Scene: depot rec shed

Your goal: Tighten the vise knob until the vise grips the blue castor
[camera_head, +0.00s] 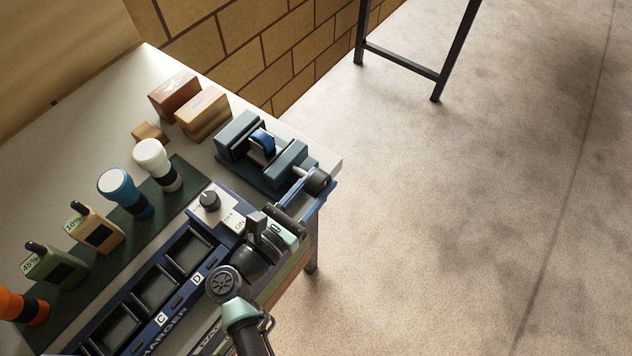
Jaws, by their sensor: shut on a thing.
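The teal vise (285,165) stands at the table's right end. The blue castor (263,139) sits between its two jaws. A narrow dark space seems to show between the castor and the nearer right jaw; I cannot tell whether they touch. The dark round vise knob (318,179) sticks out at the right end of the vise, over the table edge. My gripper (315,186) reaches up from below, its blue fingers on either side of the knob, shut on it. The fingertips partly hide the knob and its screw.
A charger (181,298) with empty bays and a dial (209,200) lies left of my arm. Two torches, radios and an orange torch (24,308) stand on a green mat (193,178). Wooden blocks (204,113) stand behind. Open floor lies to the right.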

